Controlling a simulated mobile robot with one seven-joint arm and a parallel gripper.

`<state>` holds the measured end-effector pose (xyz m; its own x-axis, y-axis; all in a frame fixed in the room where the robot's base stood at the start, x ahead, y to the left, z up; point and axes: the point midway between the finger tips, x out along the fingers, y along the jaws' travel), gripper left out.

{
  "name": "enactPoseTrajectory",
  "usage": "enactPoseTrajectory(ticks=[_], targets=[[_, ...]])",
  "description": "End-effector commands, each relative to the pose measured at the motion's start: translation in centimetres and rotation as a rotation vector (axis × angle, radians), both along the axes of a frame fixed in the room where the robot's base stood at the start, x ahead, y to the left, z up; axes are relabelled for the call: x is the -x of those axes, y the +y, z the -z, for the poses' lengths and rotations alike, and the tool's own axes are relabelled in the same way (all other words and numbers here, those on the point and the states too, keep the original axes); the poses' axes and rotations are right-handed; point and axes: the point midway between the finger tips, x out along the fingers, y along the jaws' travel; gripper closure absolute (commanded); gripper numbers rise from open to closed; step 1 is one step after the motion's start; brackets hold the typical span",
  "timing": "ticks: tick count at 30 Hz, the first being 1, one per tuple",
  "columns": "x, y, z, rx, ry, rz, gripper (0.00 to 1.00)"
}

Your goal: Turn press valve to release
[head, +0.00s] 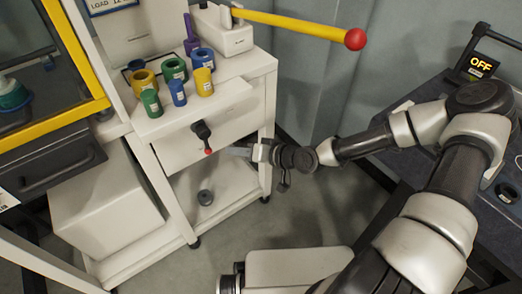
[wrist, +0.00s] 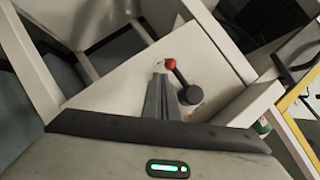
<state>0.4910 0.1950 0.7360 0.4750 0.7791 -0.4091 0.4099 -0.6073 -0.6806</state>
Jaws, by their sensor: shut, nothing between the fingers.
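The press valve (head: 201,130) is a black lever with a red ball end on the front panel of a white press stand. In the head view the lever points down and slightly right, with its red ball at the bottom. My gripper (head: 232,150) is just right of the red ball, its fingers shut and empty. In the wrist view the valve (wrist: 190,94) lies right of my gripper (wrist: 160,68), and the red ball is close beside the fingertips. I cannot tell whether they touch.
Green, blue and yellow cups (head: 150,102) stand on the stand's top (head: 218,98). A yellow press handle (head: 290,24) with a red ball reaches right above. A grey disc (head: 205,197) lies on the lower shelf. An "OFF" display (head: 481,64) stands on the dark bench at right.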

Motion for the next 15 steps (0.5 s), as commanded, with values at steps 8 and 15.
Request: enactPoseTrajectory(ticks=[8, 15], targets=[[3.2, -5.5, -3.1, -0.005, 0.001, 0.008, 1.0], [4.9, -8.1, -4.5, -0.008, 0.002, 0.004, 1.0]])
